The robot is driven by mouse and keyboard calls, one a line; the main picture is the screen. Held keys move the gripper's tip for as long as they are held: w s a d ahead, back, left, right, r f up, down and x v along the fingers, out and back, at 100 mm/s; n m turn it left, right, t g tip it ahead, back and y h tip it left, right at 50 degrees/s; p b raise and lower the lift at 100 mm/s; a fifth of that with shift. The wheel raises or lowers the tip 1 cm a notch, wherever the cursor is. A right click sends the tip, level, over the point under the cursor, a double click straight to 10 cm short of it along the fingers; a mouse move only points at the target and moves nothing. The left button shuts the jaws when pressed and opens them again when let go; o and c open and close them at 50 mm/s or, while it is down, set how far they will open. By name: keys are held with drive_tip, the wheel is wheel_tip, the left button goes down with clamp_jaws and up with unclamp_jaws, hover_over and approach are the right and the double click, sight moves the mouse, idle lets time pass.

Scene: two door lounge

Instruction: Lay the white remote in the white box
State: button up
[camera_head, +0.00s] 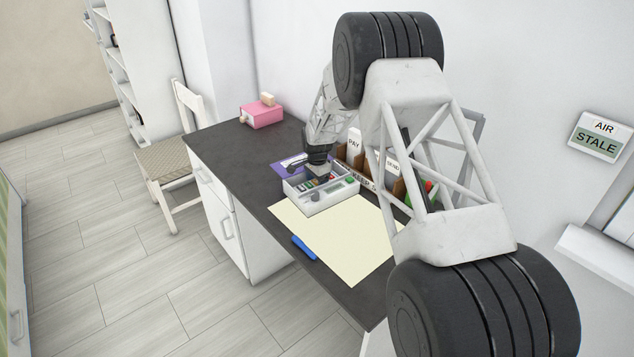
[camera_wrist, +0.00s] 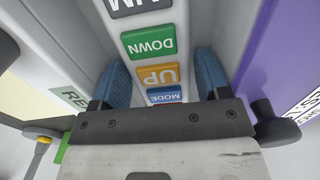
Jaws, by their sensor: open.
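The white box (camera_head: 322,207) stands on the dark desk, at the back edge of a cream sheet. Its label shows partly in the wrist view (camera_wrist: 69,100), reading "RE". The white remote, with coloured buttons such as DOWN and UP, fills the middle of the wrist view (camera_wrist: 149,26). It appears to lie inside the box, with white walls either side. My gripper (camera_head: 318,168) points down over the box. Its blue fingers (camera_wrist: 162,75) are open, one on each side of the remote. Whether they touch it I cannot tell. My gripper hides the remote's near end.
The cream sheet (camera_head: 335,236) and a blue marker (camera_head: 304,248) lie in front.

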drive_tip(key=shift+r, duration=0.15)
wheel_tip(320, 180, up, 12)
idle(0.6)
idle(0.3)
idle(0.4)
